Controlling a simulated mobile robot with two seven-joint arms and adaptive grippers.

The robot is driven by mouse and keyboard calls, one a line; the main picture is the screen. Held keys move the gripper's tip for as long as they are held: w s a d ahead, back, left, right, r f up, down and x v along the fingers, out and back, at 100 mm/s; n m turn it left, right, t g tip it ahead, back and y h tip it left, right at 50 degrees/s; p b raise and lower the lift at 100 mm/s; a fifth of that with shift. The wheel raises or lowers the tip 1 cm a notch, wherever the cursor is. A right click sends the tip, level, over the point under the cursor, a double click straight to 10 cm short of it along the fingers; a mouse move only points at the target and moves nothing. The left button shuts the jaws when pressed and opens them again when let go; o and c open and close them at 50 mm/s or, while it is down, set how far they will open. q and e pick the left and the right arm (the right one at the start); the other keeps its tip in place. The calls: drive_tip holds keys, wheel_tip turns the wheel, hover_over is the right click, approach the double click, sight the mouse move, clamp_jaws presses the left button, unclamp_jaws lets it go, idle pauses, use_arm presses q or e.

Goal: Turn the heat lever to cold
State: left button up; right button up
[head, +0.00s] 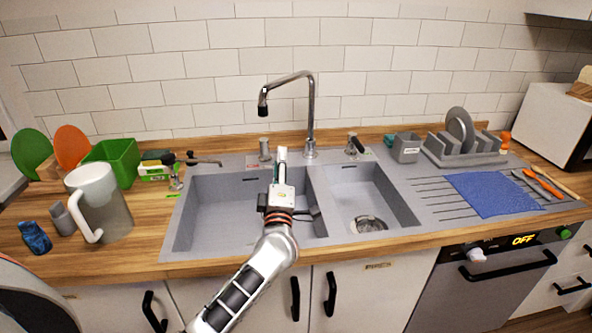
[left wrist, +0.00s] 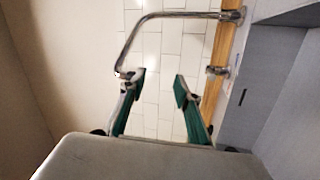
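The sink's tap (head: 311,110) is a tall metal pipe bent to the left, behind the grey basins. A short metal knob (head: 264,150) stands left of its base, and a black-topped lever (head: 355,146) stands right of it; I cannot tell for sure which is the heat lever. My left gripper (head: 281,158) is above the left basin, in front of the tap and apart from both. In the left wrist view its green-padded fingers (left wrist: 159,85) are spread with nothing between them. The tap (left wrist: 180,15) and the left knob (left wrist: 217,70) show beyond. My right gripper is not in view.
A white pitcher (head: 105,207), a green bin (head: 115,160) and boards stand at the left. A grey cup (head: 406,149), a dish rack (head: 463,152) and a blue cloth (head: 492,193) are at the right. The basins (head: 212,215) are empty.

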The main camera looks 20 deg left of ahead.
use_arm(q)
drive_tip(key=s+d+r+m+t+h, duration=0.2)
drive_tip(key=s+d+m+h, duration=0.1)
drive_tip(key=d+m+h, duration=0.1)
drive_tip(key=shift+d+m+t, duration=0.3)
drive_tip(key=shift+d+m, duration=0.4)
drive_tip(key=shift+d, duration=0.05)
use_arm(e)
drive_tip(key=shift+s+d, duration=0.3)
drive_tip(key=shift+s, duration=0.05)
